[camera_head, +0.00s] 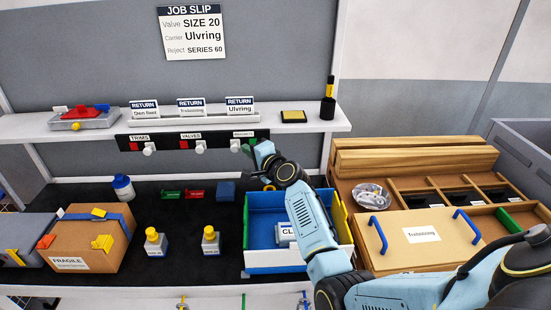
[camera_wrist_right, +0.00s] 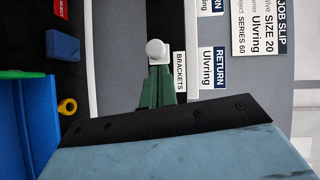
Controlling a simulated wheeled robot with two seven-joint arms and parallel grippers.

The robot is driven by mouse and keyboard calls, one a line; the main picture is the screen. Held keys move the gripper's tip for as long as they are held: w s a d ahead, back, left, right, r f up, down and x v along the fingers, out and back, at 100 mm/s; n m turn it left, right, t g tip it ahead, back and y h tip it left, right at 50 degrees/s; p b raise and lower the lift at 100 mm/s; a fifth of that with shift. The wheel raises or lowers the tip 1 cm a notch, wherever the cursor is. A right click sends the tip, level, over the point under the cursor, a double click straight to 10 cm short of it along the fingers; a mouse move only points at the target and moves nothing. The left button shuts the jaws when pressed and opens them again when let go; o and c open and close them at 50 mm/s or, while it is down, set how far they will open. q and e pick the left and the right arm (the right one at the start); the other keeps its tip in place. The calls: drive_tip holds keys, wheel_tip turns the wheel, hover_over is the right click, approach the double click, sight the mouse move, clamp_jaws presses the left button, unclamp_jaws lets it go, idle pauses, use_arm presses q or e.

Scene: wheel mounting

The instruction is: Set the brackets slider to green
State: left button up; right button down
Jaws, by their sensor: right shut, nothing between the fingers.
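The brackets slider's white knob (camera_head: 235,145) sits on the dark strip under the shelf, below the BRACKETS label. No red patch shows beside it, unlike at the other two sliders. In the right wrist view the knob (camera_wrist_right: 157,50) is just beyond my green fingertips, and the label (camera_wrist_right: 180,85) is beside them. My right gripper (camera_head: 249,149) is just right of the knob, its fingers (camera_wrist_right: 157,88) shut and empty. I cannot tell whether they touch the knob. The slider's green mark cannot be told apart from the green fingers. My left gripper is not in view.
The trims knob (camera_head: 149,148) and valves knob (camera_head: 201,147) have red patches on their left. RETURN signs (camera_head: 240,106) stand on the shelf above. A blue bin (camera_head: 263,210) lies below my right arm. A cardboard box (camera_head: 88,242) and two yellow-capped bottles stand left.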

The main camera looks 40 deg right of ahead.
drive_tip(key=s+d+r, duration=0.1)
drive_tip(key=s+d, duration=0.1)
drive_tip(key=s, duration=1)
drive_tip(key=shift+d+r, duration=0.3)
drive_tip(key=shift+d, duration=0.05)
drive_tip(key=shift+a, duration=0.1)
